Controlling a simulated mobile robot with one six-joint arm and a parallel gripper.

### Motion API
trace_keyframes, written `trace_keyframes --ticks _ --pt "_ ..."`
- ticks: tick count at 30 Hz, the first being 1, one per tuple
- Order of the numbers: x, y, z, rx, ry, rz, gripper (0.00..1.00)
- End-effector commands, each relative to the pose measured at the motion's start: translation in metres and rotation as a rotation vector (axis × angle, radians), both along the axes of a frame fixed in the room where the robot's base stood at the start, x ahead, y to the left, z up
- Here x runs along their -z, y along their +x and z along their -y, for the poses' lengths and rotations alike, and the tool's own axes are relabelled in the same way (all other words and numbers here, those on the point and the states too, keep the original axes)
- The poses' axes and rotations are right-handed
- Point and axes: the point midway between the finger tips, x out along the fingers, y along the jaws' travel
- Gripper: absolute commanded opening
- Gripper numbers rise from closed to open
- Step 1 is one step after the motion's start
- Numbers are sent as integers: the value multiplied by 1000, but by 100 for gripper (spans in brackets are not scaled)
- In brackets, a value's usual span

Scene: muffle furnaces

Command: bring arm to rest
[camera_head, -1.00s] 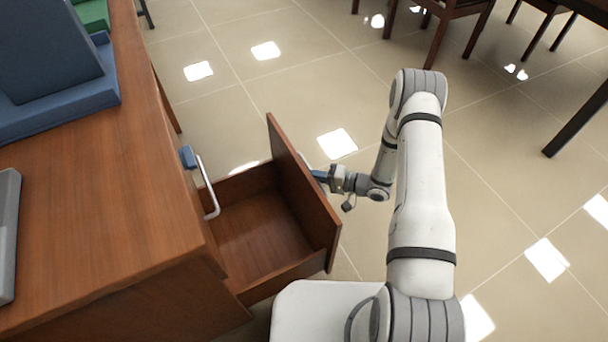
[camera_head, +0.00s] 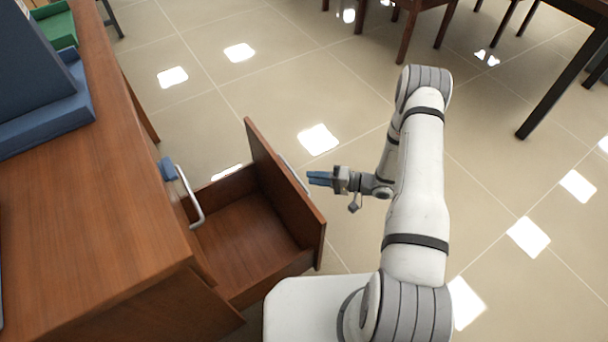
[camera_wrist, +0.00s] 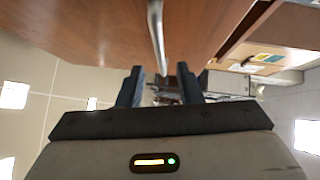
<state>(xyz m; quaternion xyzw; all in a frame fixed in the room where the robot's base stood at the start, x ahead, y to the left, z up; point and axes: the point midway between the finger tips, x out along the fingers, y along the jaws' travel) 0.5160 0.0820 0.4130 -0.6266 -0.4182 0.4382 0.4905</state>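My arm (camera_head: 417,185) reaches up and bends back toward the desk. My gripper (camera_head: 312,178), with blue fingers, is just right of the open drawer's front panel (camera_head: 284,190). In the wrist view the two fingers of my gripper (camera_wrist: 160,86) stand apart with nothing gripped between them. The drawer's pale bar handle (camera_wrist: 157,35) lies ahead of the fingers there, close to the gap between them. In the head view this handle (camera_head: 290,172) shows on the panel's outer side, near the fingertips. The drawer (camera_head: 245,235) is pulled out and looks empty.
The brown desk (camera_head: 100,215) fills the left, with a blue object (camera_head: 45,125) and a green tray (camera_head: 55,30) on it. A second handle (camera_head: 190,195) is on the desk's side. Chairs (camera_head: 405,35) and a dark table (camera_head: 560,80) stand far back. Tiled floor is clear between.

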Motion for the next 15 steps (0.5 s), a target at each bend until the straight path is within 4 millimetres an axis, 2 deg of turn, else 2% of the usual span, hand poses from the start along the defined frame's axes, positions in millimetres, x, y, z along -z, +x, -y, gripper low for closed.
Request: trace_keyframes --ticks 4,15 --pt "-1 -3 8 0 0 0 32" --pt "-1 -3 8 -1 0 0 32"
